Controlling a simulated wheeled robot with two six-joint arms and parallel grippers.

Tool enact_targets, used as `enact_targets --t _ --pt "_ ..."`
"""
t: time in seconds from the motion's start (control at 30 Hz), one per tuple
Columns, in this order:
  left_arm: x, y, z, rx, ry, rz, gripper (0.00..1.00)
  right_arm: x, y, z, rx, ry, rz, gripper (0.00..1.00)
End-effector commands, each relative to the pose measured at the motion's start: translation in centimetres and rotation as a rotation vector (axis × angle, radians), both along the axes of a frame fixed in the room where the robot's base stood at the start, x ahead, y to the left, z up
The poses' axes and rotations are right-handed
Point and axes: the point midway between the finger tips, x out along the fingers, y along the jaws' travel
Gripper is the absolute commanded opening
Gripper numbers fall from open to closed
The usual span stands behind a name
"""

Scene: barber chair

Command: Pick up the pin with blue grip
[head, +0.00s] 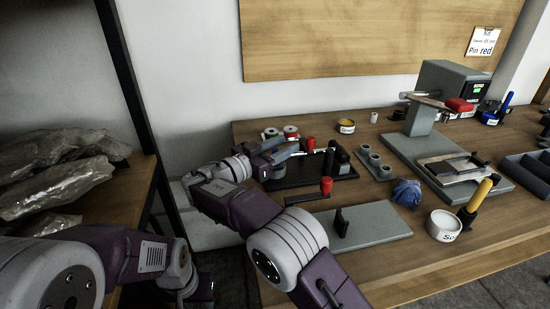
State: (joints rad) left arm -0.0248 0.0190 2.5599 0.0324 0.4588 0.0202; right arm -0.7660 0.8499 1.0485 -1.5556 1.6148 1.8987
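A slim pin-like piece with a blue grip (507,102) leans at the far right of the table, beside a small blue-labelled pot (488,117). Its lower end is hard to make out. My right gripper (287,151) is far to its left, over the left end of the table near a black fixture. The fingers are small and overlap the background, so I cannot tell if they are open or shut. My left arm (150,255) enters low on the left.
A grey plate (375,228) lies at the front, with a red-knobbed crank (326,186) behind it. A crumpled blue cloth (407,193), white pot (443,226), yellow-handled tool (478,196) and grey press (420,130) stand rightward. A shelf with plastic bags (65,170) is left.

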Motion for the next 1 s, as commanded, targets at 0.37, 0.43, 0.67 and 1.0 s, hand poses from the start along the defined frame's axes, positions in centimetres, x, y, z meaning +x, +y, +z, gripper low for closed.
enact_targets --t 0.37,0.43,0.67,1.0 --pt "0.0 0.0 -0.1 0.000 0.000 0.000 0.36 0.0 0.0 0.0 0.001 -0.001 0.000 0.00" --pt "0.0 0.0 -0.1 0.000 0.000 0.000 0.36 0.0 0.0 0.0 0.001 -0.001 0.000 0.00" --pt "0.0 0.0 0.7 0.000 0.000 0.000 0.36 0.0 0.1 1.7 0.001 -0.003 0.000 0.00" --pt "0.0 0.0 3.6 0.000 0.000 0.000 0.36 0.0 0.1 9.2 0.001 -0.003 0.000 0.00"
